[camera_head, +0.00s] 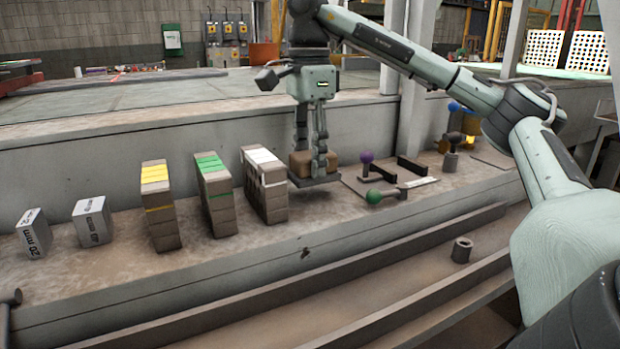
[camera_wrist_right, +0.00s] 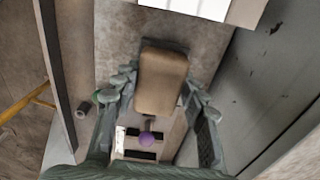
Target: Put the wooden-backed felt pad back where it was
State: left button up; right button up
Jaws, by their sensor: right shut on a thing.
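The wooden-backed felt pad (camera_head: 329,159) has a tan wooden block above a dark, flat underside. My right gripper (camera_head: 310,154) points down and is shut on the wooden block, with one finger on each side. The pad is low over the stone ledge, just right of the white-topped brick stack (camera_head: 265,183); I cannot tell whether it touches the ledge. My left gripper is not in view.
Green-topped (camera_head: 214,196) and yellow-topped (camera_head: 160,205) stacks and two marked blocks (camera_head: 92,222) stand to the left. A fixture with a purple knob (camera_head: 367,158) and a green knob (camera_head: 373,197) lies close right. A hollow cylinder (camera_head: 462,250) stands on the lower front channel.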

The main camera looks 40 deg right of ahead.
notch_tip(320, 180, down, 2)
jog(key=shift+f, duration=0.25)
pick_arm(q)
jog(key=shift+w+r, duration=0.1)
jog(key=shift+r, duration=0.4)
pick_arm(e)
jog(key=shift+f, duration=0.4)
jog(key=shift+f, duration=0.15)
jog(key=o, duration=1.3)
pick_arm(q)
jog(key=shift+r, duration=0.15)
